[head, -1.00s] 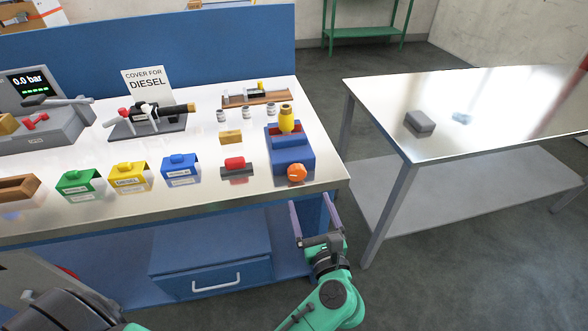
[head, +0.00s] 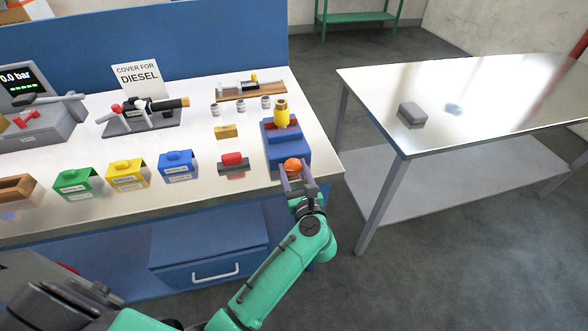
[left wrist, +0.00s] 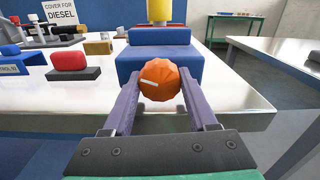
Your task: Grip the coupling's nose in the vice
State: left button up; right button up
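The blue vice (head: 287,152) stands at the bench's right front corner, with an orange knob (head: 292,165) on its near end. The yellow coupling (head: 282,117) stands upright at the vice's jaws; its lower end is hidden and I cannot tell if the jaws touch it. My left gripper (head: 296,177) is at the knob. The vice body (left wrist: 160,58) is just beyond. My right gripper is not in view.
Left of the vice are a red-topped block (head: 233,162), a brass block (head: 226,131) and blue (head: 178,168), yellow (head: 126,175) and green (head: 77,184) covers. A side table (head: 480,95) with a grey block (head: 412,114) stands right, across a gap.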

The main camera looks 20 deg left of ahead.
pick_arm(q)
jog(key=shift+r+m+p, duration=0.2)
jog(key=shift+m+p, duration=0.55)
jog(key=shift+m, duration=0.25)
jog(key=shift+m+p, duration=0.4)
jog(key=shift+m, duration=0.3)
jog(key=shift+f+m, duration=0.15)
jog(key=shift+m, duration=0.25)
jog(key=shift+f, duration=0.1)
jog(key=o, duration=1.4)
